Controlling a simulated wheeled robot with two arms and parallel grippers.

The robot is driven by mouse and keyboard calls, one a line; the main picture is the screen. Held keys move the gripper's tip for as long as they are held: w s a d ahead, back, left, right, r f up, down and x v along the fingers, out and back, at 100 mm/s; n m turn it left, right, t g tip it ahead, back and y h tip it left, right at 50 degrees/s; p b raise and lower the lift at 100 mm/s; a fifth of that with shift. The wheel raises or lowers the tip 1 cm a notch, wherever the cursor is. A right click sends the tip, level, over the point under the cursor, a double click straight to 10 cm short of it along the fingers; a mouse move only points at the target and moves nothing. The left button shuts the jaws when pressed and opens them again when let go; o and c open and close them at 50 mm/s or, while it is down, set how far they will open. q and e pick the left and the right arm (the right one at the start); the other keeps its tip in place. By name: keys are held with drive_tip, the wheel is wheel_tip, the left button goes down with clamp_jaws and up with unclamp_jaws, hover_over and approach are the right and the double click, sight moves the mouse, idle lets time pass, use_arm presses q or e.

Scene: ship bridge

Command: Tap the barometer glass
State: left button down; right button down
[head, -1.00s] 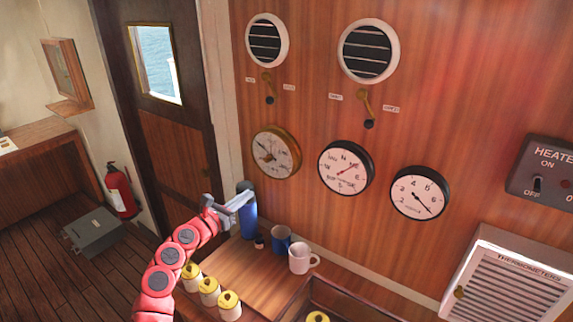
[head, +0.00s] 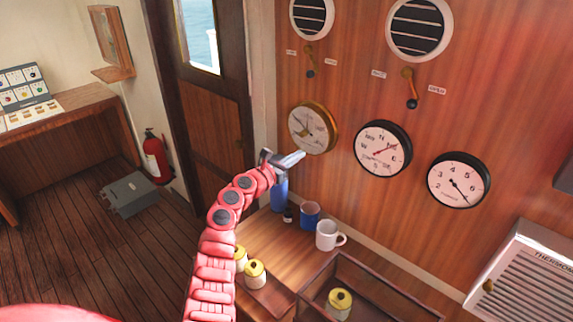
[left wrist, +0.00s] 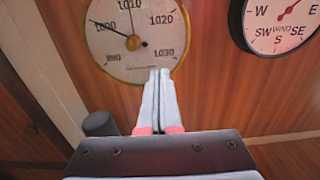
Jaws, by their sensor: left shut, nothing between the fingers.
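The barometer (head: 313,128) is a round brass-rimmed gauge with a pale face on the wood wall, leftmost of three dials. My left gripper (head: 301,155) is shut and empty, just below the barometer in the head view. In the left wrist view the closed fingertips (left wrist: 160,72) overlap the lower right rim of the dial. I cannot tell whether they touch it. My right gripper is not in view.
A wind dial (head: 383,149) and another black-rimmed dial (head: 458,180) hang to the right. Below, a blue bottle (head: 280,193), a blue mug (head: 310,214), a white mug (head: 328,236) and yellow-lidded jars (head: 255,274) stand on the wooden counter. A louvred box (head: 530,275) is at the lower right.

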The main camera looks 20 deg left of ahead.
sight(315, 145)
use_arm(q)
drive_tip(key=b+x, duration=0.1)
drive_tip(key=x, duration=0.3)
drive_tip(key=shift+f, duration=0.1)
drive_tip(key=shift+w+b, duration=0.4)
drive_tip(key=shift+b, duration=0.1)
drive_tip(key=shift+w+d, duration=0.3)
drive_tip(key=shift+w, duration=0.15)
